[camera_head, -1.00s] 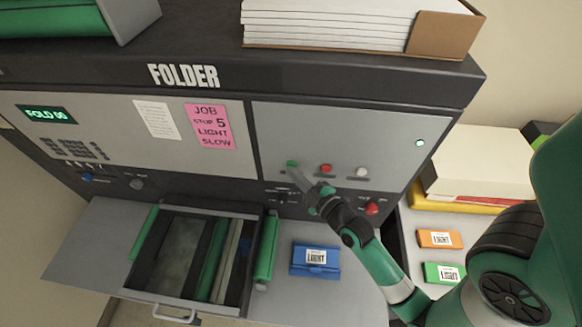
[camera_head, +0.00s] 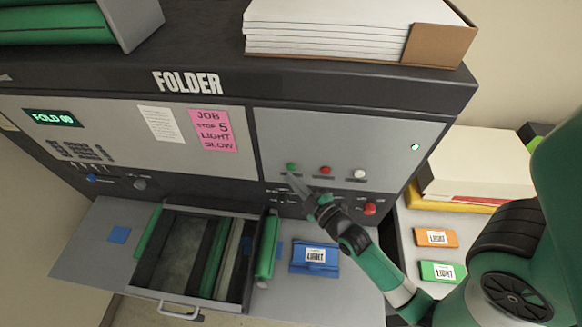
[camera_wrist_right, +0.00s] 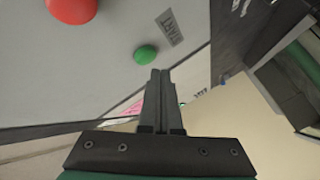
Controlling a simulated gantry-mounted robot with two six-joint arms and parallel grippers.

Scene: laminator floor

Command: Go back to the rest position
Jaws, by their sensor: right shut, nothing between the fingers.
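My right gripper (camera_head: 297,184) is in front of the folder's right panel (camera_head: 340,130), its fingertips just below the green button (camera_head: 291,167). In the right wrist view its fingers (camera_wrist_right: 160,75) are together and hold nothing. The green button (camera_wrist_right: 146,53) shows just beyond the fingertips there, with a gap visible between them in the picture; the true depth gap is hard to tell. A red button (camera_head: 325,170) and a white button (camera_head: 360,174) sit to the right of the green one. My left gripper is not in view.
Below the panel, an open drawer (camera_head: 180,306) with rollers stands out from the machine. A blue LIGHT box (camera_head: 314,257) lies on the shelf right of it. A red knob (camera_head: 370,208) is near my right arm. Orange (camera_head: 436,237) and green (camera_head: 442,272) LIGHT cards lie at right.

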